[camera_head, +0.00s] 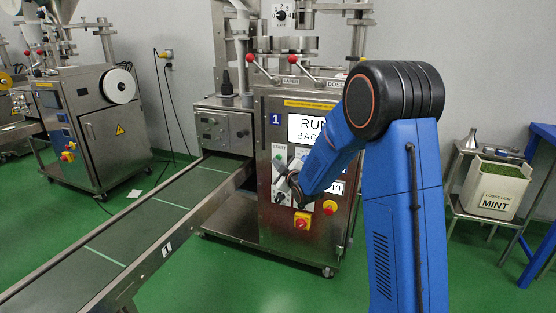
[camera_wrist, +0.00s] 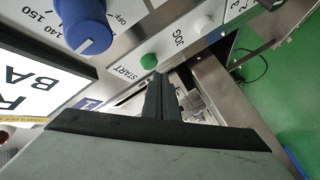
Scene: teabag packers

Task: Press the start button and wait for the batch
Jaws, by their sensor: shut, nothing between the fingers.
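The green start button (camera_wrist: 148,61) sits on the grey control panel, with the label START beside it in the wrist view. My gripper (camera_wrist: 160,78) is shut and empty, its fingertips right by the lower edge of the button. I cannot tell whether they touch it. In the body camera view my gripper (camera_head: 296,190) is at the front panel of the packing machine (camera_head: 268,222), and my arm hides part of that panel. The machine's display (camera_head: 307,127) reads RUN, with a second line starting BAC that my arm partly covers.
A blue knob (camera_wrist: 88,28) and a pale JOG button (camera_wrist: 207,22) flank the green button. A red-and-yellow switch (camera_head: 302,221) is lower on the machine. A conveyor (camera_head: 150,222) runs out to the front left. A MINT box (camera_head: 494,187) stands at right.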

